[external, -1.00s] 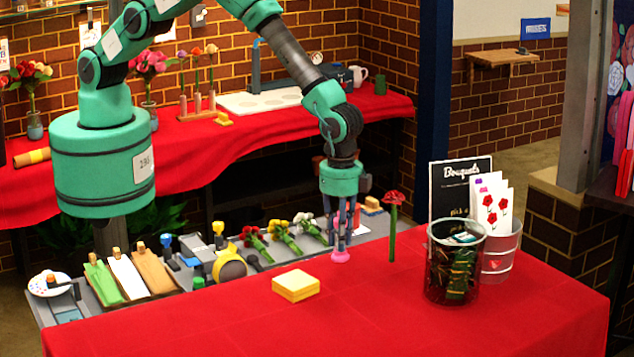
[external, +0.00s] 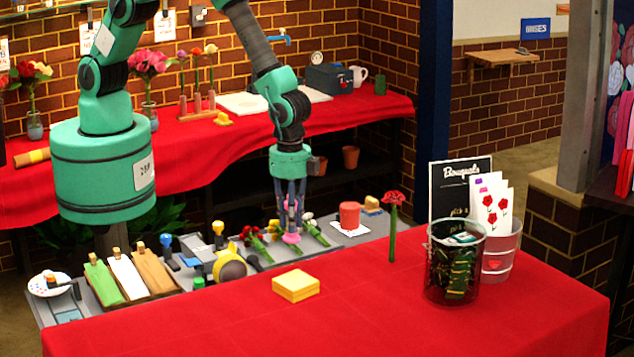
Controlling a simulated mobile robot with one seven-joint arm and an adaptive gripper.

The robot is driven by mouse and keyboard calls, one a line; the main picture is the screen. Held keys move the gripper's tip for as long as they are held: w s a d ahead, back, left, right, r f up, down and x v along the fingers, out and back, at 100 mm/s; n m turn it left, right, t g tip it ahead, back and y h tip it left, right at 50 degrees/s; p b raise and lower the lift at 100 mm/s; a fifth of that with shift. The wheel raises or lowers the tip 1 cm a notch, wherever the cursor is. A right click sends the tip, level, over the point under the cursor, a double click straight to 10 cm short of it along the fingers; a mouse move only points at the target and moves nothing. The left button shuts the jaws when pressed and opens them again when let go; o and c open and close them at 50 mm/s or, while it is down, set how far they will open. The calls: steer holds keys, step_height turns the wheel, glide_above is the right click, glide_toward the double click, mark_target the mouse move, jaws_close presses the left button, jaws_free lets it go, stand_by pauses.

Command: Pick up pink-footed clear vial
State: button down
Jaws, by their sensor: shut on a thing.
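The pink-footed clear vial (external: 291,238) is held at the lower end of my gripper (external: 290,228). Its pink foot shows below the fingers; its clear body between the fingers is hard to make out. My gripper is shut on it and points down. It is in front of the grey work surface, near the back edge of the red table. I cannot tell whether the foot touches anything.
Flowers (external: 256,243) lie beside and behind the gripper. A red pot (external: 350,214) stands on a white square to the right. A yellow block (external: 295,286) and a dark clear container (external: 454,270) are also there.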

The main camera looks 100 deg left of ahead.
steer(key=shift+s+a+r, duration=0.1)
steer(key=shift+s+a, duration=0.15)
steer(key=shift+s, duration=0.35)
